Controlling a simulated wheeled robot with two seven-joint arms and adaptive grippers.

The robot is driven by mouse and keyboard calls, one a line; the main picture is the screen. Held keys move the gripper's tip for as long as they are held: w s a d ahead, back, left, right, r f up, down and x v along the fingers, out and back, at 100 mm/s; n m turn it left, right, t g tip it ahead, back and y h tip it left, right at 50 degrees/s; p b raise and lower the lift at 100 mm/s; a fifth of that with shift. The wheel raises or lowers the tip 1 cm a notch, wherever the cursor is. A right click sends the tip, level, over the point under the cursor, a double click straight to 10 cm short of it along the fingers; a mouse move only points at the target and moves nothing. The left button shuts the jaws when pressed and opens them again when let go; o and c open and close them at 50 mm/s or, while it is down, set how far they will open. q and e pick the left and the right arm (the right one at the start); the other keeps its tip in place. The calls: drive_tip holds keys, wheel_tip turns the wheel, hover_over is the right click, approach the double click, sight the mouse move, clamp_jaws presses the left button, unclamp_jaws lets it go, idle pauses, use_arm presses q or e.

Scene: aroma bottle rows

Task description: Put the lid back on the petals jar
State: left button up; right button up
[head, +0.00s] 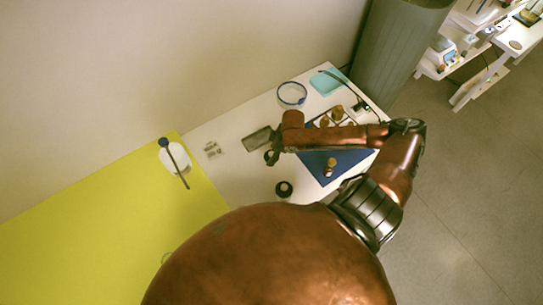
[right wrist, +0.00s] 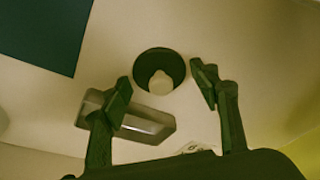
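A dark round piece with a pale middle (right wrist: 160,82) shows beyond my open fingertips in the right wrist view. My right gripper (head: 271,157) hangs over the table beside a grey box-like piece (head: 258,140). In the right wrist view, the gripper (right wrist: 165,88) is open with nothing between its fingers. The grey piece (right wrist: 158,124) lies partly behind one finger. My left gripper is out of view.
A yellow mat (head: 80,230) covers the left, with a white dish (head: 175,158) at its edge. A small bottle (head: 330,168) stands on the blue mat (head: 345,160). Orange-topped containers (head: 337,112), a blue ring (head: 292,93) and a turquoise tray (head: 328,82) are behind my arm.

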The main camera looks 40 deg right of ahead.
sight(271, 153)
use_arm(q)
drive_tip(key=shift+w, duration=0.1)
use_arm(e)
drive_tip(key=c, duration=0.7)
drive_tip(key=shift+o, duration=0.2)
drive_tip(key=shift+r, duration=0.5)
wheel_tip(271, 153, up, 2)
drive_tip(key=shift+r, duration=0.1)
use_arm(q)
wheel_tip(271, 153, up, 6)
drive_tip(key=p, duration=0.6)
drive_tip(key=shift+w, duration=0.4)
use_arm(e)
drive_tip(key=s+a+r, duration=0.6)
drive_tip(key=s+r, duration=0.4)
drive_tip(key=s, duration=0.2)
drive_tip(key=shift+s, duration=0.25)
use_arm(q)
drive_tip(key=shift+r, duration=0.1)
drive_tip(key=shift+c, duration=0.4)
use_arm(e)
drive_tip(key=shift+a+f, duration=0.1)
